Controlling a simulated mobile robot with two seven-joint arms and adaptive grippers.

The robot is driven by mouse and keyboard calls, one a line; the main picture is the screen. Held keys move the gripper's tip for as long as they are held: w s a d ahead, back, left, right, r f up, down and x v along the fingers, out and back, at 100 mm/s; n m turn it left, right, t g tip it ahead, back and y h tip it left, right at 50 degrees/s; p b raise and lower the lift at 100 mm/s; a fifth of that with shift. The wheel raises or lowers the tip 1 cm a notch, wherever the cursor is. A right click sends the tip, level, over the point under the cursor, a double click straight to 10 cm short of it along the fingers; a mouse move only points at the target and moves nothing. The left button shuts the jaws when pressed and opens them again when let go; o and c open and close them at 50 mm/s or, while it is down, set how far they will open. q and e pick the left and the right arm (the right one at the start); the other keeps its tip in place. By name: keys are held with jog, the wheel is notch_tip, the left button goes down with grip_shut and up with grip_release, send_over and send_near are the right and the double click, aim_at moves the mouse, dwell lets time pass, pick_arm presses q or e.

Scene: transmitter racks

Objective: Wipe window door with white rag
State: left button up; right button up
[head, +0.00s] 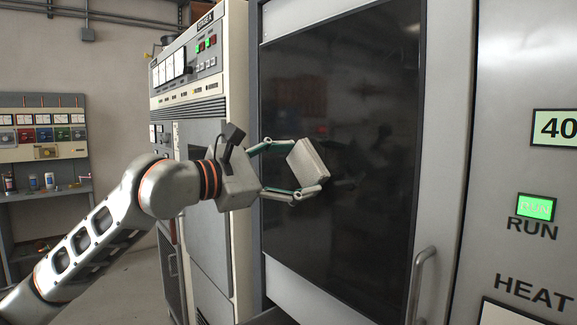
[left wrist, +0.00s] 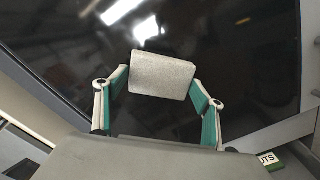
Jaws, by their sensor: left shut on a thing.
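The window door is a tall cabinet door with a large dark glass pane (head: 370,120) in a grey metal frame. The white rag (head: 307,163) looks like a folded, block-like pad. My left gripper (head: 308,168) is shut on the rag and holds it at the glass, near the middle of its height and toward its left side. In the left wrist view the rag (left wrist: 162,76) sits between the two fingers (left wrist: 160,88), in front of the dark glass (left wrist: 230,50). I cannot tell whether the rag touches the glass. My right gripper is not in view.
A vertical door handle (head: 420,285) stands out at the lower right of the door. A beige rack with meters (head: 188,75) stands to the left of the door. A green-lit RUN button (head: 536,207) is on the panel at right. A workbench (head: 50,192) is at far left.

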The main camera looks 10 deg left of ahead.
aim_at(315, 169)
pick_arm(q)
jog(key=shift+s+d+r, duration=0.1)
jog(key=shift+s+d, duration=0.5)
jog(key=shift+d, duration=0.2)
jog(key=shift+s+d, duration=0.6)
jog(key=shift+d, duration=0.2)
jog(key=shift+s+d+p, duration=0.15)
jog(key=shift+s+d, duration=0.55)
jog(key=shift+d, duration=0.2)
jog(key=shift+s+d+p, duration=0.15)
jog(key=shift+s+d, duration=0.55)
jog(key=shift+d, duration=0.15)
jog(key=shift+w, duration=0.1)
jog(key=shift+w+a+b, duration=0.35)
jog(key=shift+w+a, duration=0.2)
jog(key=shift+a, duration=0.2)
jog(key=shift+w+a+b, duration=0.15)
jog(key=shift+w+a, duration=0.5)
jog(key=shift+a, duration=0.15)
jog(key=shift+w+a+b, duration=0.15)
jog(key=shift+w+a, duration=0.45)
jog(key=shift+a, duration=0.2)
jog(key=shift+w+a, duration=0.75)
jog(key=shift+a, duration=0.25)
jog(key=shift+w+a, duration=0.75)
jog(key=shift+a, duration=0.2)
jog(key=shift+w+a, duration=1.15)
jog(key=shift+a, duration=0.3)
